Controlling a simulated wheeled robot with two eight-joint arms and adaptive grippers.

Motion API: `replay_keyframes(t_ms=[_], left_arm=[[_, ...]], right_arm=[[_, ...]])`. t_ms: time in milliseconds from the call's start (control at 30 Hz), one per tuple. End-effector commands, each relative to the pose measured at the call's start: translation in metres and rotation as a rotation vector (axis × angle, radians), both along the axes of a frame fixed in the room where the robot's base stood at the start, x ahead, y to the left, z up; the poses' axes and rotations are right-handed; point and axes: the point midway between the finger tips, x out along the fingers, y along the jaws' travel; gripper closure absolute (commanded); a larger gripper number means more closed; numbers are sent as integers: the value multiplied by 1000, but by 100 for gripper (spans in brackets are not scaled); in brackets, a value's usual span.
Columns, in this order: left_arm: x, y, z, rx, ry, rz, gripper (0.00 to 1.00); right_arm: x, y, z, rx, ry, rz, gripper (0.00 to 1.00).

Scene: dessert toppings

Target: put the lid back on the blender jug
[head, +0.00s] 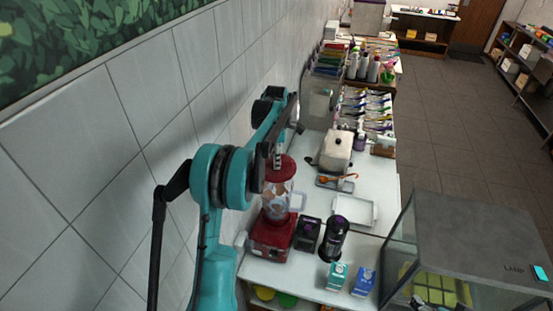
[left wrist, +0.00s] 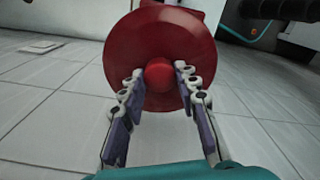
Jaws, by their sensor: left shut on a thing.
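The red round lid (head: 281,168) is at the top of the clear blender jug (head: 279,191), in line with it in the head view. I cannot tell whether it rests on the rim or hovers just above. The jug holds brownish pieces and stands upright on the red blender base (head: 270,239). My left gripper (head: 278,155) is above the lid. In the left wrist view my left gripper (left wrist: 159,78) is shut on the ball knob of the lid (left wrist: 150,40), which hides the jug. My right gripper is not in view.
A black device (head: 308,233), a dark cylindrical grinder (head: 334,238) and two cartons (head: 338,275) stand right of the blender. A tiled wall is close on the left, a glass case (head: 465,245) at right.

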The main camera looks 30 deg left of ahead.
Motion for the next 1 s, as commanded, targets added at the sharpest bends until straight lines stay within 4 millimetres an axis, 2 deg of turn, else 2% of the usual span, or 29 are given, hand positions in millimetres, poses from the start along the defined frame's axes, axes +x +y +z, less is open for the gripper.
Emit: replay_keyframes(t_ms=[267, 633, 1000], left_arm=[[0, 0, -20, 0, 0, -1, 99], [0, 0, -57, 0, 0, -1, 99], [0, 0, -61, 0, 0, -1, 99]], right_arm=[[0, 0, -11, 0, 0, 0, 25], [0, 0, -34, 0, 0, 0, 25], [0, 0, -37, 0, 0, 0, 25]])
